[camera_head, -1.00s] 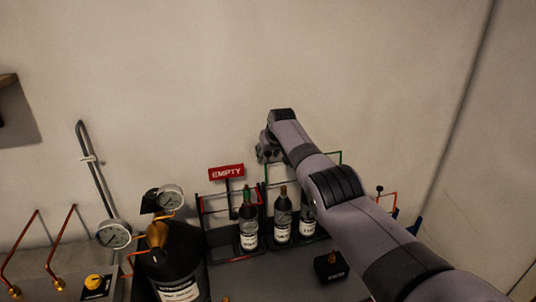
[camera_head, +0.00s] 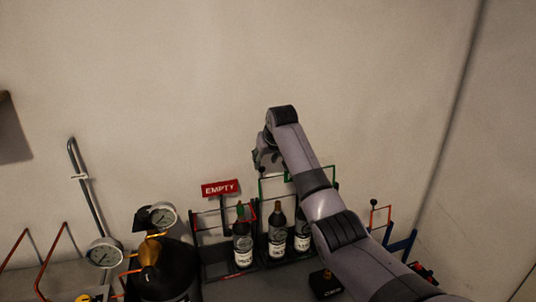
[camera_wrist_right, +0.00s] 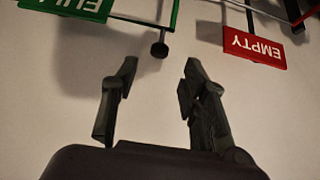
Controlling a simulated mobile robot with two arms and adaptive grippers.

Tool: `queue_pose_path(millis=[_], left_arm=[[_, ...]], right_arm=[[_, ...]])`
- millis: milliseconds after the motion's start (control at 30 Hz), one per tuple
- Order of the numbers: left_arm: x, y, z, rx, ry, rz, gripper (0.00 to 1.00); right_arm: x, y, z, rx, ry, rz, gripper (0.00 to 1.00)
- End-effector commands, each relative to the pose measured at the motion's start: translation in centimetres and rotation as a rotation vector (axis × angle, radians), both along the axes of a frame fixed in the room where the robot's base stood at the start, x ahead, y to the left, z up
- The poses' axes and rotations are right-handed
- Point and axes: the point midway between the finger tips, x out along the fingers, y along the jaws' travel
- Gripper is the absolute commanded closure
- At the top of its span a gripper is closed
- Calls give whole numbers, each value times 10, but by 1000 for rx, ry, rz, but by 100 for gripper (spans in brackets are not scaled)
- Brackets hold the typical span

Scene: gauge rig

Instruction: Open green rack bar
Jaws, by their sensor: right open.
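The green rack bar (camera_head: 261,190) is a thin green frame around the bottles at the back of the bench in the head view, partly hidden behind my right arm. My right gripper (camera_head: 268,158) is just above the bar's left part against the wall. In the right wrist view my right gripper (camera_wrist_right: 158,75) is open with nothing between its fingers. Beyond its fingertips are a green sign (camera_wrist_right: 85,8), a green bar piece (camera_wrist_right: 173,14) and a black knob (camera_wrist_right: 159,50). My left gripper is not in view.
A red EMPTY sign (camera_head: 220,188) stands left of the green bar; it also shows in the wrist view (camera_wrist_right: 254,48). Several dark bottles (camera_head: 243,240) stand in the racks. The wall above is clear.

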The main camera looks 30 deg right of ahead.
Motion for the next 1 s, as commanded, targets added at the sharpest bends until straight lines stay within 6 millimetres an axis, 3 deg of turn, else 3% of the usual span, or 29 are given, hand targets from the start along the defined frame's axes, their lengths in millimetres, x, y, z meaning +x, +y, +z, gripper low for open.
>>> queue_pose_path(millis=[200, 433, 867, 1000], left_arm=[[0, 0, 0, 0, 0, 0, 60], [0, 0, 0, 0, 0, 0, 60], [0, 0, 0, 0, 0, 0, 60], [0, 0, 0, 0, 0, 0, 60]], right_arm=[[-16, 3, 23, 0, -2, -1, 59], [-22, 5, 29, 1, 0, -1, 59], [-21, 5, 29, 0, 0, 0, 59], [-28, 15, 4, -19, 20, 19, 59]])
